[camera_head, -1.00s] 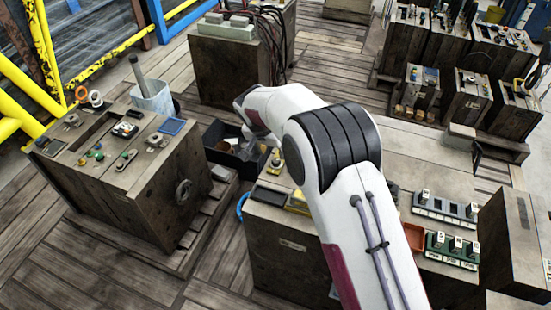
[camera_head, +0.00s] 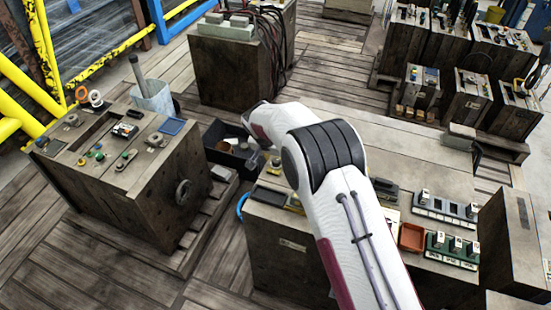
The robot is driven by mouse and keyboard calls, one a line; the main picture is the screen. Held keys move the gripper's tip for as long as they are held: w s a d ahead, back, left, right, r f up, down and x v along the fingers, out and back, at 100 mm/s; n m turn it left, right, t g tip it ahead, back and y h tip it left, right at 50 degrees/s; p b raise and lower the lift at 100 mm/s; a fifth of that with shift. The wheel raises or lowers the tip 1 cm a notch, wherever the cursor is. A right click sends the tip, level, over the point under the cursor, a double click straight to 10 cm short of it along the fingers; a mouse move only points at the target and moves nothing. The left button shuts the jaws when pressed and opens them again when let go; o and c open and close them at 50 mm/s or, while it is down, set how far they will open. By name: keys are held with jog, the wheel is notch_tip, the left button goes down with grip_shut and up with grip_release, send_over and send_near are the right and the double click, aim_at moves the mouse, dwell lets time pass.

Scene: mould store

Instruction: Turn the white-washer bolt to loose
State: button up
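I cannot pick out the white-washer bolt for certain in the head view. My arm (camera_head: 322,155) reaches over the middle wooden block (camera_head: 275,240) and its far end bends down behind the white link. My gripper does not show; the arm hides it. Part of the middle block's top is hidden under the arm as well.
A wooden mould block (camera_head: 125,195) at the left carries knobs and a side handwheel (camera_head: 183,193). A black bin (camera_head: 231,160) stands between the blocks. An orange tray (camera_head: 412,237), a grey switch rack (camera_head: 445,209) and a green rack (camera_head: 452,250) lie right of my arm.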

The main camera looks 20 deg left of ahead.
jog(key=shift+w+f, duration=0.15)
jog(key=shift+f, duration=0.2)
jog(key=shift+c, duration=0.4)
grip_shut()
